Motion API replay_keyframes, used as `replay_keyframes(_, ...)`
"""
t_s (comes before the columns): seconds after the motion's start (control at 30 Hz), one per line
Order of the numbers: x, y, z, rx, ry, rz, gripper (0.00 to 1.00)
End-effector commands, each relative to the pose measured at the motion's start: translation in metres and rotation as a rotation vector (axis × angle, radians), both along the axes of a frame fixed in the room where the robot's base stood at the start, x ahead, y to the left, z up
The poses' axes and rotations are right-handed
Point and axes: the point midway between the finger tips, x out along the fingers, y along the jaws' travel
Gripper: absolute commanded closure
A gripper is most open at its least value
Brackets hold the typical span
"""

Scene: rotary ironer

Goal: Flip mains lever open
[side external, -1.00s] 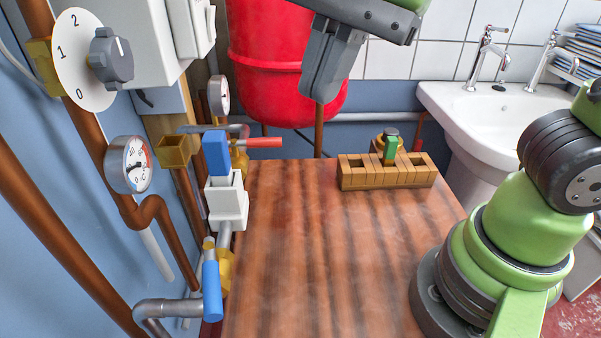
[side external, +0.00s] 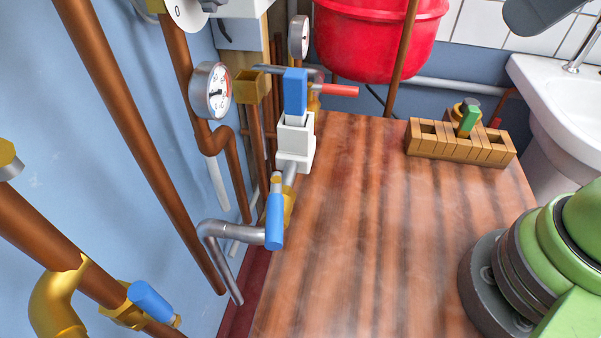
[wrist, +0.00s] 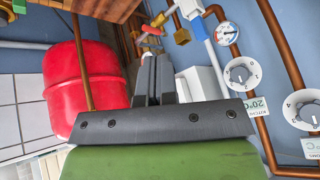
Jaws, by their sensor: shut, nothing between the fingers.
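Several valve levers show; I cannot tell which is the mains lever. In the side external view, a blue lever (side external: 295,92) stands upright in a white block (side external: 295,143). Below it, a blue-handled lever (side external: 274,218) points down on a grey pipe. A red-handled lever (side external: 338,90) lies level behind. Another blue handle (side external: 152,301) sits on a brass-fitted copper pipe at lower left. My gripper (wrist: 153,65) is shut and empty in the wrist view, apart from the levers. The red lever (wrist: 151,30) shows beyond its tips.
A red tank (side external: 380,45) hangs at the back. A pressure gauge (side external: 211,90) and copper pipes line the blue wall. A wooden block rack (side external: 460,143) sits on the wooden worktop (side external: 370,230), which is otherwise mostly clear. A white sink (side external: 565,100) is at right.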

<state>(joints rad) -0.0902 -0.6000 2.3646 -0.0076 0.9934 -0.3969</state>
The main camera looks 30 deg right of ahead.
Motion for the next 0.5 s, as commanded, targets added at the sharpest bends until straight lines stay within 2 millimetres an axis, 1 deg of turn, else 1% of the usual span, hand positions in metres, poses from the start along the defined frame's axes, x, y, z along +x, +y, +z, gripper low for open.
replay_keyframes(0.03, 0.008, 0.009, 0.003, -0.055, 0.008, 0.156, 1.00)
replay_keyframes(0.17, 0.023, 0.035, 0.008, -0.194, -0.008, 0.597, 1.00)
replay_keyframes(0.2, 0.027, 0.044, 0.009, -0.231, -0.019, 0.734, 1.00)
replay_keyframes(0.27, 0.034, 0.057, 0.009, -0.280, -0.041, 0.941, 1.00)
replay_keyframes(0.4, 0.044, 0.091, 0.006, -0.363, -0.118, 1.425, 1.00)
replay_keyframes(0.5, 0.049, 0.116, 0.002, -0.394, -0.195, 1.744, 1.00)
